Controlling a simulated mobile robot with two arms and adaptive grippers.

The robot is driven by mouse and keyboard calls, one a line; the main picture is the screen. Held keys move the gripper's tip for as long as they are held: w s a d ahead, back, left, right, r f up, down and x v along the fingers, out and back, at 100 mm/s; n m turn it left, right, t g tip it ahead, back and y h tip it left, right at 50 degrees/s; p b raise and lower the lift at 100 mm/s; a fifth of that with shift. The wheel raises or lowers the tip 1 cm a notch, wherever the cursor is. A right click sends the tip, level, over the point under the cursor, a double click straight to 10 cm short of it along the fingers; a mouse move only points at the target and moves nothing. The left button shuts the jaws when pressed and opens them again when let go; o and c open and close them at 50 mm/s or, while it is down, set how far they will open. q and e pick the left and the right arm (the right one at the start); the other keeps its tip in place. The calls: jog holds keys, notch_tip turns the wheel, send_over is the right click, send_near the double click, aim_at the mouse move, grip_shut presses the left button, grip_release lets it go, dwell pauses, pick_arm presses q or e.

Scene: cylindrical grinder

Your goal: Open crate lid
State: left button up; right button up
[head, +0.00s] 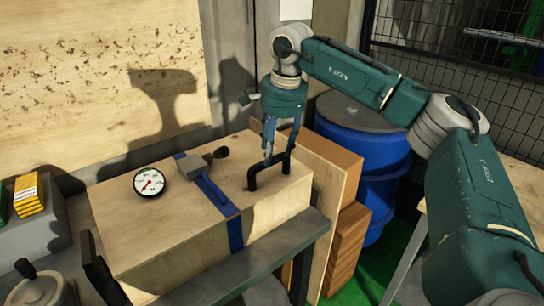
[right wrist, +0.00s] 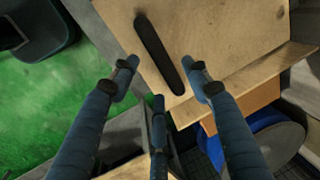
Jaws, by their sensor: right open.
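The wooden crate (head: 178,248) stands on a grey metal table, its flat lid (head: 120,210) down. A black bar handle (head: 270,170) stands up at the lid's right end. My right gripper (head: 268,150) points down at this handle from above, its fingers open. In the right wrist view the handle (right wrist: 158,52) runs between the spread fingertips of the gripper (right wrist: 165,78); I cannot tell whether any finger touches it. A blue strap (head: 235,232) crosses the lid, with a grey metal clamp (head: 197,165) on it. My left gripper is out of view.
A round white gauge (head: 149,182) lies on the lid. A blue drum (head: 365,150) and wooden boards (head: 349,240) stand to the crate's right. Yellow boxes (head: 29,195) sit on a grey block at left. A black bracket (head: 100,270) stands by the crate's near left corner.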

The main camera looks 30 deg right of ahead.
aim_at(272, 163)
jog(key=shift+w+a+f, duration=0.1)
jog(key=shift+w+f, duration=0.1)
jog(key=shift+f, duration=0.65)
jog(key=shift+w+f, duration=0.15)
jog(key=shift+f, duration=0.7)
grip_shut()
